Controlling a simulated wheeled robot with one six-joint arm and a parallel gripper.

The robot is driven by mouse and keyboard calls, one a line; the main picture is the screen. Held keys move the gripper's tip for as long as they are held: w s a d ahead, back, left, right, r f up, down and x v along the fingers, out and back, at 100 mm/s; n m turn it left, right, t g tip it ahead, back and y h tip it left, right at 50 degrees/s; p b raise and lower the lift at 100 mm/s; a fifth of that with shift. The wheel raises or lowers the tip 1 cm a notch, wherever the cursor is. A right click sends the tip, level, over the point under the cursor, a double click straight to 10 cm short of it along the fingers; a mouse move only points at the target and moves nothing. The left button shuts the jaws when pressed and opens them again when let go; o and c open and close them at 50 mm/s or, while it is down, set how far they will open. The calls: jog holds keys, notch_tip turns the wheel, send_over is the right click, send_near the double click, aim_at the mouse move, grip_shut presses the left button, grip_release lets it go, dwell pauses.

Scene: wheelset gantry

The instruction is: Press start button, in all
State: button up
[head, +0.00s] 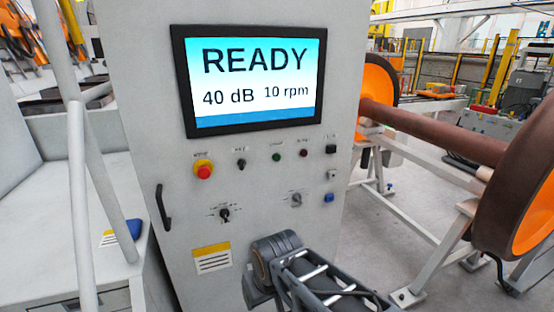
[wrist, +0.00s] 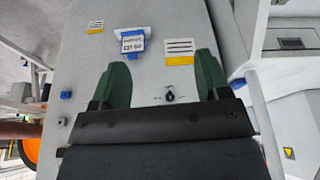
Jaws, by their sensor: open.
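The grey control cabinet (head: 180,220) fills the middle of the head view. A small green button (head: 276,157) is on its front below the screen. A dark red button (head: 304,153) is just right of it. Their labels are too small to read. The screen (head: 255,75) reads READY, 40 dB, 10 rpm. My gripper (wrist: 162,60) shows in the wrist view with its two green fingers apart and nothing between them. A pale grey surface lies beyond the fingers, with a black knob (wrist: 170,97) on it. I cannot make out the green button in the wrist view.
A red emergency button (head: 203,170), black selector knobs, a blue button (head: 328,197) and a black handle (head: 163,207) are also on the cabinet. A wheelset with a brown axle (head: 435,130) stands on the right. White rails (head: 80,200) stand on the left.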

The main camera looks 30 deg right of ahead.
grip_shut()
dwell(0.4)
dwell(1.1)
